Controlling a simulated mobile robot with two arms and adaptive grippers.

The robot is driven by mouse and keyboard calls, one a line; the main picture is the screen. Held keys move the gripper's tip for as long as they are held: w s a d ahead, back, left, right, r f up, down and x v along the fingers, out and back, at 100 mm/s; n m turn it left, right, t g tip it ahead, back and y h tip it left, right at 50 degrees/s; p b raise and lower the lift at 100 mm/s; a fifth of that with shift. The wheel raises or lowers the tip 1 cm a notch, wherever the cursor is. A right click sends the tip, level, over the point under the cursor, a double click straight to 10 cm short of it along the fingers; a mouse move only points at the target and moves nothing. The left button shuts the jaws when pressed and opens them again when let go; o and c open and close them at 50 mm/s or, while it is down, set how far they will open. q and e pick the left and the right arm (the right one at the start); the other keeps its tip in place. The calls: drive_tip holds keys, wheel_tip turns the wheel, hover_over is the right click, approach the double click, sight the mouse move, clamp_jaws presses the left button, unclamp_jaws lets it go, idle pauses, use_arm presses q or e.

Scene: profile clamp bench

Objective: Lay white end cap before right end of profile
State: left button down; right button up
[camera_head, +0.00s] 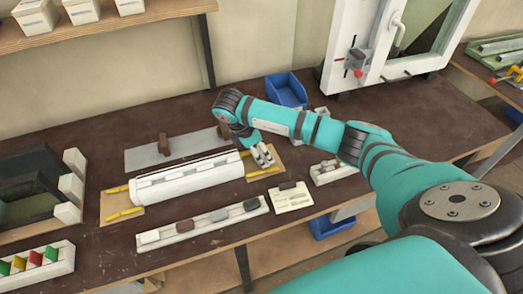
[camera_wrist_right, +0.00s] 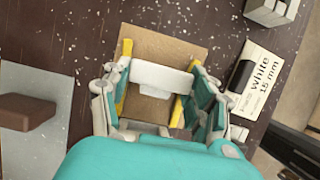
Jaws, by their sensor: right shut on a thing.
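The white profile (camera_head: 185,180) lies lengthwise on the bench. At its right end is a tan board (camera_head: 267,174) with yellow strips, also in the right wrist view (camera_wrist_right: 180,46). My right gripper (camera_head: 263,157) is over this board, close to the profile's right end. In the right wrist view my right gripper (camera_wrist_right: 160,84) is shut on the white end cap (camera_wrist_right: 162,77), which spans between its fingers above the board. I cannot tell if the cap touches the board. The profile is hidden in the wrist view. My left gripper is not in view.
A card (camera_wrist_right: 258,80) reading "White 15 mm" carries a dark piece; it shows in the head view (camera_head: 294,200). A long rack (camera_head: 203,225) of caps lies in front of the profile. A grey plate with brown blocks (camera_head: 164,144) lies behind. A blue bin (camera_head: 286,90) stands farther back.

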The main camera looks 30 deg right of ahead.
drive_tip(key=shift+f, duration=0.25)
idle(0.4)
drive_tip(key=o, duration=1.2)
drive_tip(key=shift+c, duration=0.2)
drive_tip(key=shift+r, duration=0.1)
drive_tip(key=shift+r+p, duration=2.6)
drive_tip(key=shift+r, duration=1.4)
drive_tip(key=shift+f, duration=0.1)
